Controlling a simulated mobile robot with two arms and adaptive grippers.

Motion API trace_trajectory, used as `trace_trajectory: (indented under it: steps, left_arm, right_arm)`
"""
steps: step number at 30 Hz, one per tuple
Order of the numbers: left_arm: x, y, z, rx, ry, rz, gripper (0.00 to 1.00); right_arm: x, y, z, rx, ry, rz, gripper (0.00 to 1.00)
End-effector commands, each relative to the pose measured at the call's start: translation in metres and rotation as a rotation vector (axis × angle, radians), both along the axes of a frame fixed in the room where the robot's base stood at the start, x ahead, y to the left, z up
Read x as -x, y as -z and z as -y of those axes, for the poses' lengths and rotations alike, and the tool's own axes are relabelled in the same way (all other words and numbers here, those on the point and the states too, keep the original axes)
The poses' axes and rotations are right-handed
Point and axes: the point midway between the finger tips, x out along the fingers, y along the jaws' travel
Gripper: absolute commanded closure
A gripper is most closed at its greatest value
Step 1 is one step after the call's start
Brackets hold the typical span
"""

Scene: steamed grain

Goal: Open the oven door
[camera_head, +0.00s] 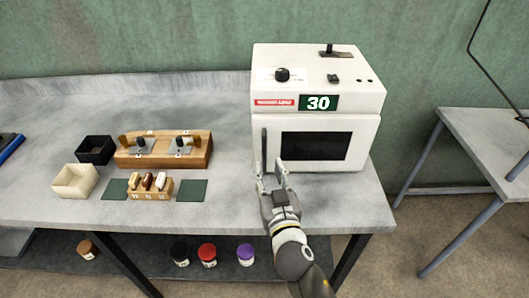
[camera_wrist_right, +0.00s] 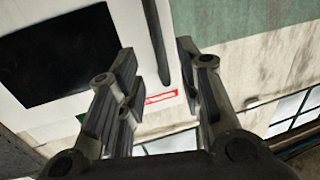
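The white oven (camera_head: 318,60) stands on the right end of the grey bench, its door (camera_head: 316,145) closed with a dark window. A dark upright handle (camera_head: 264,146) is on the door's left side. My right gripper (camera_head: 270,174) is open and empty in front of the handle's lower part. In the right wrist view the handle (camera_wrist_right: 157,42) lines up with the gap between the open fingers (camera_wrist_right: 155,55); I cannot tell whether they touch it. The oven window (camera_wrist_right: 60,55) shows at left there. My left gripper is not in view.
Left of the oven are a wooden block (camera_head: 200,147) with metal parts, a small wooden rack (camera_head: 150,194), a black box (camera_head: 95,150) and a cream box (camera_head: 75,181). Several jars stand on the shelf below. Another table (camera_head: 480,150) is at right.

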Motion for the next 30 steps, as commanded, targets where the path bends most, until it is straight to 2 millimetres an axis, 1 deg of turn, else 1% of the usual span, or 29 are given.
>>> trace_trajectory:
  steps: [1, 6, 12, 18, 25, 26, 30]
  left_arm:
    - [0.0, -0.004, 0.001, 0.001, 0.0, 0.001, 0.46]
    - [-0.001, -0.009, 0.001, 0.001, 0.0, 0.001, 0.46]
    - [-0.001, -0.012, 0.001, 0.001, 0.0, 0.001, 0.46]
    - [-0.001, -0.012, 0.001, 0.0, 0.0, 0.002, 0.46]
    - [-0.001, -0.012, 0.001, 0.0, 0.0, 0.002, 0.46]
    - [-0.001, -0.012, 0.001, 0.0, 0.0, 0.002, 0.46]
    - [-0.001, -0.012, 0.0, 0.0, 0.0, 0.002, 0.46]
  right_arm:
    - [-0.01, -0.003, -0.002, 0.003, 0.0, 0.002, 0.66]
    - [-0.037, -0.002, -0.007, 0.003, 0.001, 0.001, 0.66]
    - [-0.058, -0.001, -0.011, 0.0, 0.001, -0.001, 0.66]
    - [-0.065, 0.0, -0.012, 0.001, 0.002, -0.002, 0.66]
    - [-0.066, 0.0, -0.012, 0.0, 0.002, -0.002, 0.66]
    - [-0.066, 0.0, -0.012, 0.0, 0.002, -0.002, 0.68]
    - [-0.065, 0.0, -0.012, 0.0, 0.002, -0.002, 0.86]
